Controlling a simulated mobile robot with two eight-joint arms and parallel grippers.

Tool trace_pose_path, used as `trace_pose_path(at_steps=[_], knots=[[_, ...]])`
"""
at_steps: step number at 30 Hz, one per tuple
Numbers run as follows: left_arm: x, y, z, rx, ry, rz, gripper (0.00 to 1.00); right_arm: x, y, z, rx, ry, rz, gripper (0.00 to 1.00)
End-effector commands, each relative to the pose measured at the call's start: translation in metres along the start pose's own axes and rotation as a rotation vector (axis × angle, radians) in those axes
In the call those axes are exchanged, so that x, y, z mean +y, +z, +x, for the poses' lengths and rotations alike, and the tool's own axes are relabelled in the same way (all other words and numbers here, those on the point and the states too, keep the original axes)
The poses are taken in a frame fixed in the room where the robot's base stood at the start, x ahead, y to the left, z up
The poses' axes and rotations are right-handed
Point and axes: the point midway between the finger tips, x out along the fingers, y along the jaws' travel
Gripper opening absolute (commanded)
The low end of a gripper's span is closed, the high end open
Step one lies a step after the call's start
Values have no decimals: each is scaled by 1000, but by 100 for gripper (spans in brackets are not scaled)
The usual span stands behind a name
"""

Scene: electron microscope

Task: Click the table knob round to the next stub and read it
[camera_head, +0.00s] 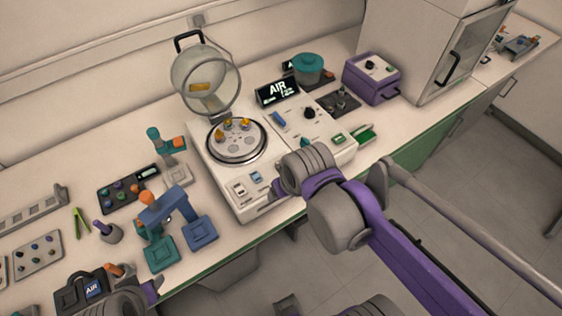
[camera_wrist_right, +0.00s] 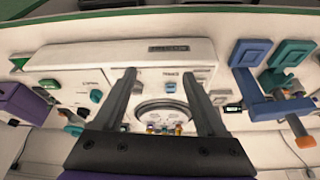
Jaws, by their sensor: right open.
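The white instrument (camera_head: 225,172) stands on the bench with its round glass lid (camera_head: 205,80) raised. Its round stub table (camera_head: 237,142) carries several gold stubs; it also shows in the right wrist view (camera_wrist_right: 165,112).
A purple box (camera_head: 371,79) and a teal-lidded pot (camera_head: 308,70) are at the back. A blue and teal stand (camera_head: 168,210) is left of the instrument.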

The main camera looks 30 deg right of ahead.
Motion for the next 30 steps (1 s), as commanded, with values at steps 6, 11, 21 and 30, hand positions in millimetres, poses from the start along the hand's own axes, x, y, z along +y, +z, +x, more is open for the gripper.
trace_pose_path(at_steps=[6, 11, 21, 30], knots=[[0, 17, 20, -12, 0, 0, 50, 24, -76, -6, -189, 25, 98, 74], [0, 22, 27, -15, 0, 0, 50, 40, -112, -6, -294, 35, 150, 74], [0, 25, 31, -17, 0, 0, 50, 49, -126, 6, -353, 39, 181, 74], [0, 29, 36, -19, 0, 0, 50, 49, -107, 58, -352, 39, 180, 74]])
